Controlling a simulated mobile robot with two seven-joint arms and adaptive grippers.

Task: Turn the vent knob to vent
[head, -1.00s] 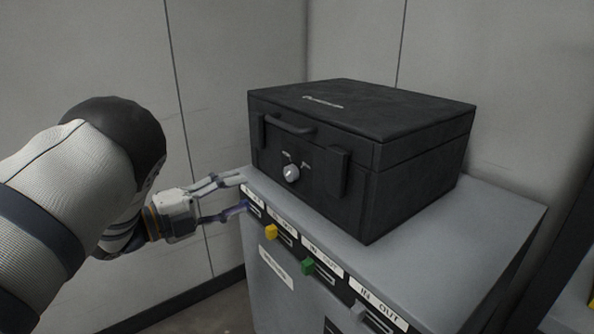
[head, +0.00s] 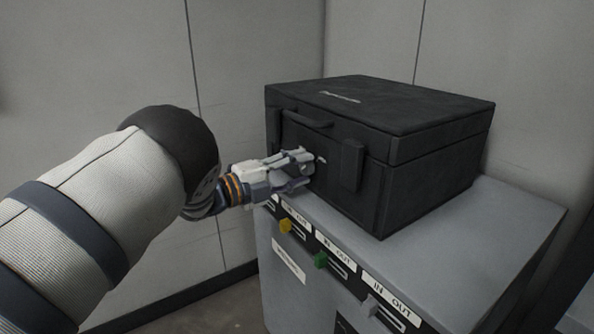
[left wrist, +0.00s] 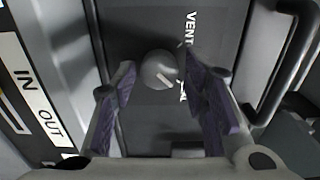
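The vent knob (left wrist: 160,70) is a round grey knob with a pale pointer line, on the front of the black case (head: 440,165). The word VENT is printed beside it in the left wrist view; the other label is partly hidden by a finger. My left gripper (head: 305,170) is at the case front and hides the knob in the head view. In the left wrist view the left gripper (left wrist: 163,90) is open, with its purple-padded fingers on either side of the knob and gaps to it. My right gripper is not in view.
The case stands on a grey cabinet (head: 510,225) with IN/OUT labels and yellow (head: 285,226) and green (head: 320,260) sliders below. The case handle (head: 307,119) is above my left gripper. A wall stands close behind.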

